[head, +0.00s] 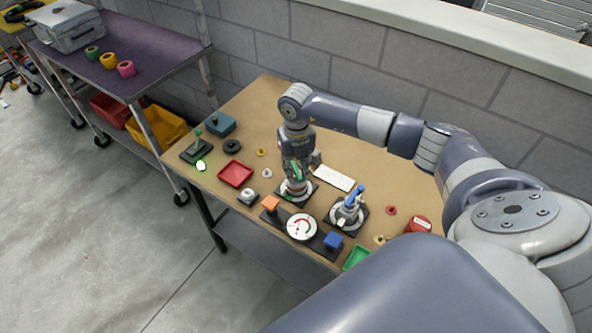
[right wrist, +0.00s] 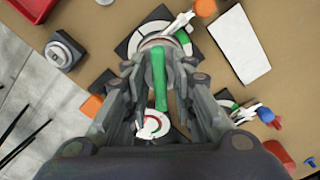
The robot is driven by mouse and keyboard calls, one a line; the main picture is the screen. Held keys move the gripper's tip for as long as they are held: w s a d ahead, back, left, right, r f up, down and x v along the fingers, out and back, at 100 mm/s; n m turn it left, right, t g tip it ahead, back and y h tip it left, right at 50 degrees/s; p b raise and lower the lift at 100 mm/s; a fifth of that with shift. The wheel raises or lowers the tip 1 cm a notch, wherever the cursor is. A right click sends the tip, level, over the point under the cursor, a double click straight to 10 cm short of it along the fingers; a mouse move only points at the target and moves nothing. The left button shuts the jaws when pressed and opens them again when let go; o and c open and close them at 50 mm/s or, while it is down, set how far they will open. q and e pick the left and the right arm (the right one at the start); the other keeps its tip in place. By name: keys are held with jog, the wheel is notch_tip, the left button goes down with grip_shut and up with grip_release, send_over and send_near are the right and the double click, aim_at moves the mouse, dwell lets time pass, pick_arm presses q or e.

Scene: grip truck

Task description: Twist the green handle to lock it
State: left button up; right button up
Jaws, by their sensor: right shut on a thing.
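The green handle (right wrist: 160,82) shows between the two fingers of my right gripper (right wrist: 160,62) in the right wrist view. The gripper is shut on it. The handle is long and points toward the bottom of that view. It belongs to a round grey-and-white fixture on a dark square base (head: 283,193). In the head view my right gripper (head: 296,178) comes down on this fixture from above and hides most of it, with only a bit of green showing. My left gripper is in neither view.
A similar fixture with a blue handle (head: 353,196) stands to the right. A round dial gauge (head: 301,227) is in front, between an orange block (head: 270,204) and a blue block (head: 333,241). A white plate (head: 334,178) lies behind right, a red tray (head: 235,174) to the left.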

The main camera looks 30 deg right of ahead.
aim_at(296, 169)
jog(key=m+p, duration=0.2)
jog(key=m, duration=0.4)
jog(key=m+p, duration=0.2)
jog(key=m, duration=0.3)
jog(key=shift+r+m+p, duration=0.1)
jog(key=shift+m+p, duration=0.3)
jog(key=shift+m, duration=0.8)
jog(key=o, duration=0.7)
notch_tip(296, 169, up, 7)
jog(key=p, duration=0.6)
jog(key=shift+r, duration=0.2)
jog(key=shift+f, duration=0.1)
